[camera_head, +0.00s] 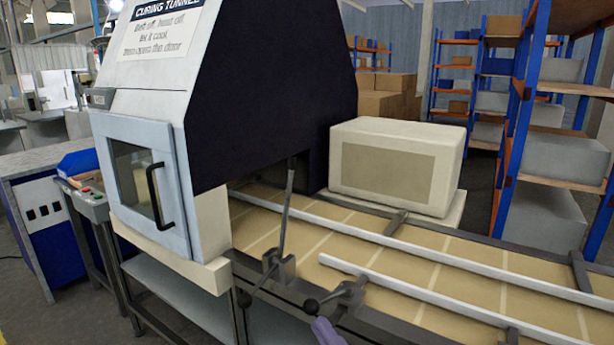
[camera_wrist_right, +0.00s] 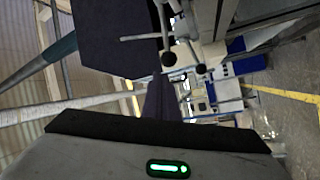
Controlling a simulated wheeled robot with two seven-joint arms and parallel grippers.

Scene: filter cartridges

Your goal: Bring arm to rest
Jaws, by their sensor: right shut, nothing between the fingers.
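My right gripper (camera_head: 325,331) shows only as a small purple-grey tip at the bottom edge of the head view, just below a black-knobbed lever (camera_head: 311,306) at the conveyor's near side. In the right wrist view its dark finger (camera_wrist_right: 161,98) points away from the camera, shut and empty. The rest of my right arm is out of the head view. My left gripper is not in view.
The curing tunnel (camera_head: 240,90) has its door (camera_head: 146,185) closed. The conveyor (camera_head: 400,270) runs out to the right, with white guide rails (camera_head: 430,258) and an upright rod (camera_head: 286,220). A beige box (camera_head: 395,165) stands behind it. Blue shelving (camera_head: 520,120) is at the right.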

